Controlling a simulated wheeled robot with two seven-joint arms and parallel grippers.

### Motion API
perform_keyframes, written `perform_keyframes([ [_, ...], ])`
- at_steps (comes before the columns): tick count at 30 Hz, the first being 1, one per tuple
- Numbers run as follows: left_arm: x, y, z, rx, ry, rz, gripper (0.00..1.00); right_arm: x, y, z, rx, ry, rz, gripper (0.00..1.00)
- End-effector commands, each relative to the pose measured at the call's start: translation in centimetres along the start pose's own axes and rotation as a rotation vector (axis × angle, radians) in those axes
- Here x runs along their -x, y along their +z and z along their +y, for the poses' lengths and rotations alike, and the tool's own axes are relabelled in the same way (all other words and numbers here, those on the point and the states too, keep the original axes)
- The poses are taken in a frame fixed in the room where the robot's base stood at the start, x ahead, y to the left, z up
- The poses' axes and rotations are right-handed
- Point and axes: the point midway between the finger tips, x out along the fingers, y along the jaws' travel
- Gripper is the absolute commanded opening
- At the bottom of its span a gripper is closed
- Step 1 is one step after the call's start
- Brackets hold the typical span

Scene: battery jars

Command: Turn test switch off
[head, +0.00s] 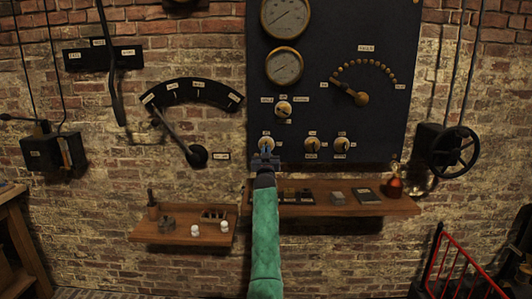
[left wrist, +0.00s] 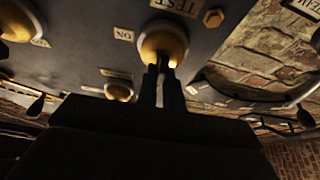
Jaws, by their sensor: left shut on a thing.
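The test switch is a round cream and brass knob (head: 266,142) at the lower left of the dark panel (head: 330,100). In the left wrist view the test switch (left wrist: 163,40) has a TEST plate (left wrist: 178,6) by it and an ON plate (left wrist: 123,34) beside it. My left gripper (head: 265,156) is at the switch, its fingers (left wrist: 163,82) shut on its lever. The fingers hide the lever, so its position cannot be told. My right gripper is not in view.
Two similar switches (head: 312,144) (head: 342,144) sit to the right, and another (head: 284,108) above. A long lever (head: 175,135) stands left and a black handwheel (head: 453,152) right.

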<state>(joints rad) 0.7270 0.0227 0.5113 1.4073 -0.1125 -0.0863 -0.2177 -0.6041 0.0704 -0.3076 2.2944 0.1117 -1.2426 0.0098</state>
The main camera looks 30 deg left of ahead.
Motion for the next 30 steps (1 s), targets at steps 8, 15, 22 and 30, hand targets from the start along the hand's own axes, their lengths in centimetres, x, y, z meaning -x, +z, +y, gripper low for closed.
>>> perform_keyframes([
  [8, 0.1, 0.2, 0.1, 0.0, 0.001, -0.003, 0.28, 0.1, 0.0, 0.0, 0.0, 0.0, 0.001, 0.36],
  [15, 0.0, 0.1, 0.0, 0.0, 0.001, -0.001, 0.3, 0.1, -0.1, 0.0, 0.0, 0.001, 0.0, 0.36],
  [22, 1.5, 0.3, 0.0, -0.001, 0.001, -0.002, 0.3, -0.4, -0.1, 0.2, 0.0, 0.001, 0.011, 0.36],
  [30, 5.7, 0.3, 0.0, -0.001, 0.001, -0.002, 0.3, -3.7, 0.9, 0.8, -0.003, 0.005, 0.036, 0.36],
])
